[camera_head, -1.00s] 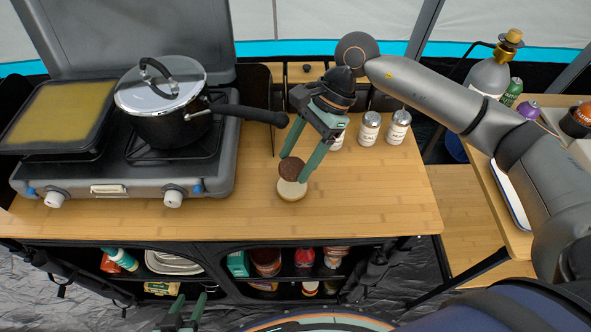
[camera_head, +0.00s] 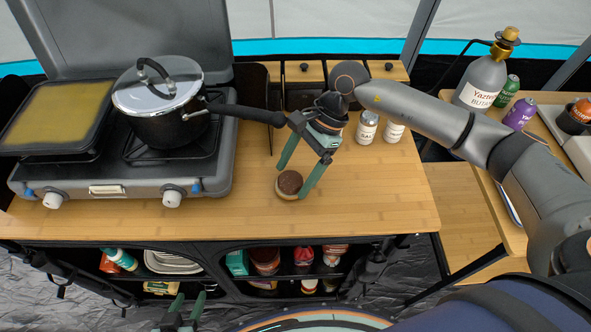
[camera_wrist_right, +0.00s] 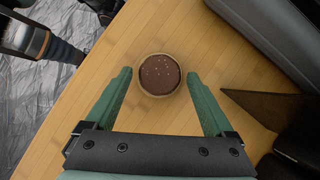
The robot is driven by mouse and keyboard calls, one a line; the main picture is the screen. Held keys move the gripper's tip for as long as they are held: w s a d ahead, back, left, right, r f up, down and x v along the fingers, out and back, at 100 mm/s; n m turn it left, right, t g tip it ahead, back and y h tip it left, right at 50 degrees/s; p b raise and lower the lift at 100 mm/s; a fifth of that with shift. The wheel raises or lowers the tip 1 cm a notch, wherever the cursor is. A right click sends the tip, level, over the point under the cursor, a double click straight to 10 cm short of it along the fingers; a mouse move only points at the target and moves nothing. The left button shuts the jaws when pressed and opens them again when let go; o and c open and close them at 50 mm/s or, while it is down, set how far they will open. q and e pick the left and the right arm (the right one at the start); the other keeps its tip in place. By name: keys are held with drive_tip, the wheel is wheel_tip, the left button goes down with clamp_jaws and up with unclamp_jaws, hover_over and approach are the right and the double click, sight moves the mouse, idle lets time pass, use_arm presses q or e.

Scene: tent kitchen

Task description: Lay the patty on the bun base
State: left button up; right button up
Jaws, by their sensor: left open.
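The brown patty (camera_head: 290,182) lies on the pale bun base (camera_head: 288,196) on the wooden counter. In the right wrist view the patty (camera_wrist_right: 160,74) sits inside the thin visible rim of the bun base (camera_wrist_right: 160,95), roughly centred. My right gripper (camera_head: 291,181) is open, its green fingers spread on either side of the stack; in the right wrist view its fingertips (camera_wrist_right: 159,76) stand apart from the patty with gaps on both sides. My left gripper (camera_head: 188,298) is open and low at the bottom edge of the head view, away from the counter top.
A stove (camera_head: 110,185) with a lidded pot (camera_head: 160,125) and a griddle (camera_head: 55,115) stands at left; the pot's handle reaches toward my right gripper. Shakers (camera_head: 367,128) stand behind it. The counter (camera_head: 370,190) is clear at right and in front.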

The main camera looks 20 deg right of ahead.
drive_tip(key=shift+o, duration=0.5)
drive_tip(key=shift+r, duration=0.1)
drive_tip(key=shift+d+r, duration=0.1)
drive_tip(key=shift+r, duration=0.05)
drive_tip(key=b+v, duration=0.1)
drive_tip(key=v, duration=1)
drive_tip(key=shift+r+b, duration=0.3)
drive_tip(key=shift+r, duration=0.05)
drive_tip(key=shift+d, duration=0.3)
